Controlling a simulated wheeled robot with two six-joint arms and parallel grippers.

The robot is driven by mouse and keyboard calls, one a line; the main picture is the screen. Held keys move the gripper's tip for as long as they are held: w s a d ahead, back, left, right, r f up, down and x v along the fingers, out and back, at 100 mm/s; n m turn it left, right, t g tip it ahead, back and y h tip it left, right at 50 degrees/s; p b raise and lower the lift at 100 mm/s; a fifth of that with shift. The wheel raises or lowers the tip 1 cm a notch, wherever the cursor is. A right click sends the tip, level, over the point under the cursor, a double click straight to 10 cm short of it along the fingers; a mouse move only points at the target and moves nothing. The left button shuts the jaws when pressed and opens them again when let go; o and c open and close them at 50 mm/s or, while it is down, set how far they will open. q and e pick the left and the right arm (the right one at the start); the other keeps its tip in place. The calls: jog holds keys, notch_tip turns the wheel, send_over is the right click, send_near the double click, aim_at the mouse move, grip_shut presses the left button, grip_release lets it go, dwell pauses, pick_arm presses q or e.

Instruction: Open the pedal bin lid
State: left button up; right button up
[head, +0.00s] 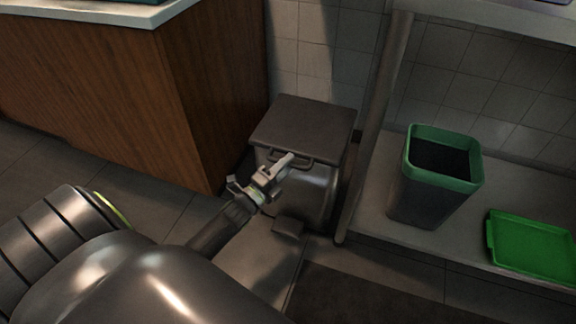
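The pedal bin (318,195) is a dark, rounded metal bin on the floor between the wooden cabinet and the shelf post. Its flat square lid (305,125) lies shut on top, with a handle (310,161) along the front edge. A dark pedal (289,228) sticks out low at the front. My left gripper (263,174) is in front of the bin, just below the lid's front edge near the handle's left end. Its fingers look spread apart, with nothing seen between them. Whether a finger touches the handle I cannot tell. My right gripper is not in view.
A wooden cabinet (150,95) stands left of the bin. A post (378,115) rises close to its right. On the low shelf are a dark bin with a green rim (425,195) and a green tray (535,248). A dark mat (370,298) lies in front.

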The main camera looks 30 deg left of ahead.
pick_arm(q)
jog(key=shift+w+d, duration=0.1)
jog(key=shift+w, duration=0.35)
jog(key=shift+c, duration=0.2)
grip_shut()
jog(key=shift+r+p, duration=0.25)
jog(key=shift+p, duration=0.05)
